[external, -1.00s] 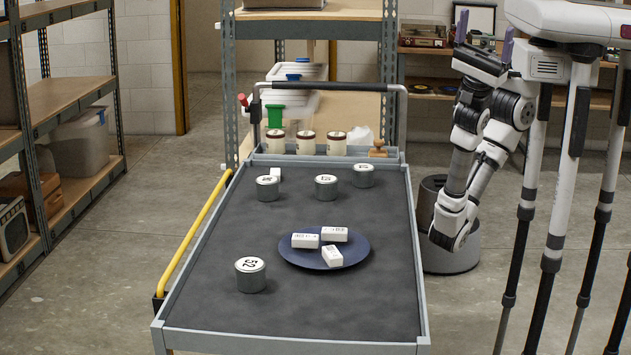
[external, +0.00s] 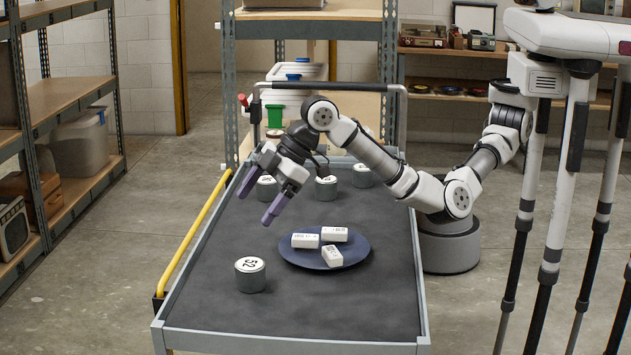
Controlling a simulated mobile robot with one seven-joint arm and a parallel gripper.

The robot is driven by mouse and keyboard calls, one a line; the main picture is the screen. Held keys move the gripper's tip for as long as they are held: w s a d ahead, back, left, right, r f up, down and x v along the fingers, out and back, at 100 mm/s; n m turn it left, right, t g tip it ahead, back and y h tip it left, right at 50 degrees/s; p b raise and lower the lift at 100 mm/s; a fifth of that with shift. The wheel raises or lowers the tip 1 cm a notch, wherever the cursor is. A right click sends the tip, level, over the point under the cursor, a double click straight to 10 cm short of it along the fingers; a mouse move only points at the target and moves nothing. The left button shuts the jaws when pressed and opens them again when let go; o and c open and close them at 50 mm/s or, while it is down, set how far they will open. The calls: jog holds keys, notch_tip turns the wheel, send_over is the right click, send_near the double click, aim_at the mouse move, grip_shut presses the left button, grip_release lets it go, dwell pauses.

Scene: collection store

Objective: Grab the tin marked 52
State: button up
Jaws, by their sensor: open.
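The tin marked 52 (external: 250,275) stands upright on the dark top of the cart (external: 200,310), near its front left. It is a grey tin with a white lid that carries the number. My gripper (external: 254,206) is open and empty above the cart. Its purple fingers point down and to the left, behind and above the tin, apart from it. Three similar grey tins stand farther back: one at left (external: 267,187), one in the middle (external: 326,188) and one at right (external: 363,176). My gripper and forearm partly cover this back area.
A dark blue plate (external: 352,257) with three small white boxes (external: 305,241) lies right of the tin. Cream jars, largely hidden by my arm, stand at the cart's back edge. A yellow rail (external: 195,238) runs along the left side. The cart's front is clear.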

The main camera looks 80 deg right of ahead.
aim_at(253, 263)
jog(key=f+g, duration=0.1)
jog(key=f, duration=0.2)
jog(key=f+g+p, duration=0.1)
jog(key=f, duration=0.2)
jog(key=a+f+p, duration=0.1)
jog(key=f, duration=0.3)
jog(key=shift+g+h, duration=0.4)
jog(key=shift+p+x, duration=1)
jog(key=shift+x, duration=1.85)
jog(key=shift+w+d+r, duration=0.1)
jog(key=c, duration=1.1)
jog(key=shift+c, duration=0.2)
